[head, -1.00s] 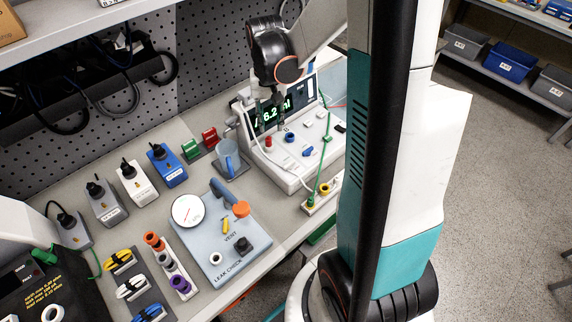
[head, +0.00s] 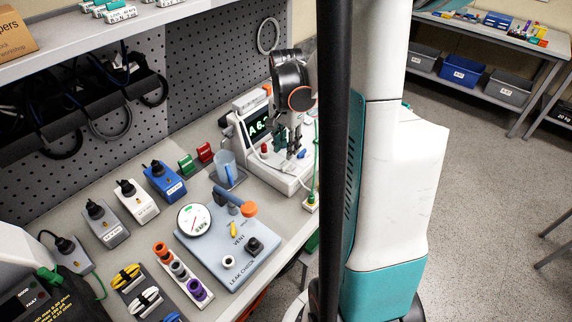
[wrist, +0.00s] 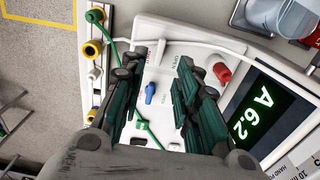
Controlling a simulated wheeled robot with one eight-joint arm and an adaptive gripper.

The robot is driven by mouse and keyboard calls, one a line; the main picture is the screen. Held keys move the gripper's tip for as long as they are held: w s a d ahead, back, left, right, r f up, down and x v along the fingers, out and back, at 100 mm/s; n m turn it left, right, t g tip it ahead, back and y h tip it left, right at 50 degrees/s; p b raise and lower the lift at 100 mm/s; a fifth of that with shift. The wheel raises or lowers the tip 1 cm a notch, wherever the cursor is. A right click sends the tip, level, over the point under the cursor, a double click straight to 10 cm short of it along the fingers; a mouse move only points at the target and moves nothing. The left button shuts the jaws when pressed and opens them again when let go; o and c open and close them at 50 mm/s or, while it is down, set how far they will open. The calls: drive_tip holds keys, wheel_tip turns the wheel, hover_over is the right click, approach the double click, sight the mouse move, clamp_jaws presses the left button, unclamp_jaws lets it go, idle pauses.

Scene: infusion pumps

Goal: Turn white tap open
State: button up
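The infusion pump (head: 258,157) is a pale unit with a green lit display (head: 258,125) and a sloping white control panel. My gripper (head: 290,147) is over this panel, pointing down, with its dark green fingers hiding much of it. In the wrist view my gripper (wrist: 166,78) is open, its fingers spread over the panel. A small blue lever (wrist: 150,93) shows between them, and an OPEN label is beside the right finger. A red knob (wrist: 222,72) is outside the right finger. No grasp is visible.
A green line (wrist: 150,131) crosses the panel beside the fingers, and a white tube (wrist: 200,42) runs along its top. A clear cup (head: 227,166) stands left of the pump. A leak check board (head: 222,255) with gauge and orange knob is in front.

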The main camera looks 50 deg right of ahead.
sight(287, 165)
wheel_tip(287, 165, down, 7)
drive_tip(key=shift+r+b, duration=0.1)
drive_tip(key=shift+b, duration=0.65)
clamp_jaws()
